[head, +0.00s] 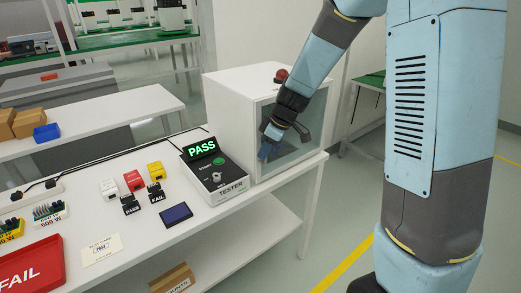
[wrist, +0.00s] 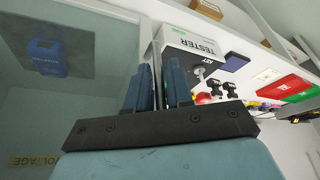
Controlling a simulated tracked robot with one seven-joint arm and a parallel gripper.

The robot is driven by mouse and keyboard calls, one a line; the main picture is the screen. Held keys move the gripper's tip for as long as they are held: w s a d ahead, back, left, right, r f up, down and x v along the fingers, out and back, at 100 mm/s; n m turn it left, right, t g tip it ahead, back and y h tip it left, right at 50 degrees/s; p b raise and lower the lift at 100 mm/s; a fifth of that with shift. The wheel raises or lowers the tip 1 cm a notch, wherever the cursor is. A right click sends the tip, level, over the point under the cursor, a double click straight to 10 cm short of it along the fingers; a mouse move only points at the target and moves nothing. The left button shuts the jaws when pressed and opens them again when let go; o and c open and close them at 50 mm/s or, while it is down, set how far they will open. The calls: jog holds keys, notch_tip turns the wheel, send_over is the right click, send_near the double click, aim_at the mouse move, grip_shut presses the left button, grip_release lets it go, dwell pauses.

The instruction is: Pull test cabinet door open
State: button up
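The white test cabinet (head: 225,110) stands at the right end of the bench. Its glass-panelled door (head: 297,148) faces front and looks closed in the head view. My gripper (head: 266,150) is at the door's left edge, close to the tester. In the wrist view the two blue fingers of my gripper (wrist: 158,75) stand close together, with a narrow light upright bar between them, which appears to be the door handle (wrist: 154,68). The fingers hide most of it. The door glass (wrist: 80,95) fills the left of the wrist view.
The tester (head: 218,180), with a green PASS display (head: 203,147), stands just left of the cabinet. A dark blue device (head: 176,214) and a red FAIL tray (head: 30,275) lie on the bench. A red button (head: 281,75) tops the cabinet. Floor shows in front of the bench.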

grip_shut()
